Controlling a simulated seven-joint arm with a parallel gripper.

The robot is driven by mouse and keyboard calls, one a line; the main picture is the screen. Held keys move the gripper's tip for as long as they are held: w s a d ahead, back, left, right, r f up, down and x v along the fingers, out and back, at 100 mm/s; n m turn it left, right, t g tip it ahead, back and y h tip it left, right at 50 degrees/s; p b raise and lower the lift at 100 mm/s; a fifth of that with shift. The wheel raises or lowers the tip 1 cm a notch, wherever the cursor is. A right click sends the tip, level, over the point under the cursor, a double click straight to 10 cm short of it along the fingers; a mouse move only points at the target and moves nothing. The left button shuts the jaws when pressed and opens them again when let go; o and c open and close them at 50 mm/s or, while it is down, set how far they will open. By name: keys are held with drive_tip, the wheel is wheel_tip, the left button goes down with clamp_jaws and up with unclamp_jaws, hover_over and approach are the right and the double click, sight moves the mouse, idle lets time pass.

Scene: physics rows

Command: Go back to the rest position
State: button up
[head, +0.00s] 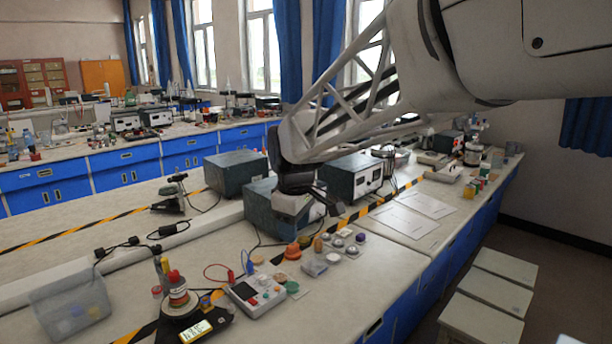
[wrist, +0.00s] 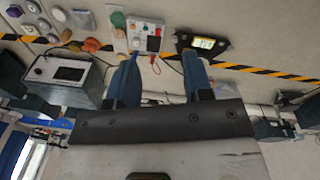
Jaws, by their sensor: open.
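My gripper (wrist: 162,62) shows in the wrist view with its two blue-grey fingers spread apart and nothing between them. In the head view my arm reaches in from the upper right. Its dark wrist end (head: 297,178) hangs above the bench, in front of the grey-green instrument boxes. The fingers are hard to make out there. No marker of a rest position shows.
On the bench (head: 382,262) are a white meter (head: 254,291), a scale with a lit display (head: 197,328), a clear bin (head: 70,306) and several small coloured pieces. Boxes (head: 236,172) stand close around the wrist. Stools (head: 482,305) stand at the right.

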drive_tip(key=s+d+f+m, duration=0.3)
drive_tip(key=s+d+m, duration=0.3)
drive_tip(key=s+d, duration=0.4)
drive_tip(key=s+d+f+m+t, duration=0.1)
drive_tip(key=s+d+f+m, duration=0.2)
drive_tip(key=s+d+m, duration=0.3)
drive_tip(key=s+d, duration=0.5)
drive_tip(key=s, duration=0.7)
drive_tip(key=shift+s+f+m, duration=0.15)
drive_tip(key=shift+f+m, duration=0.05)
drive_tip(key=shift+m, duration=0.2)
drive_tip(key=shift+o, duration=0.3)
drive_tip(key=shift+h, duration=0.3)
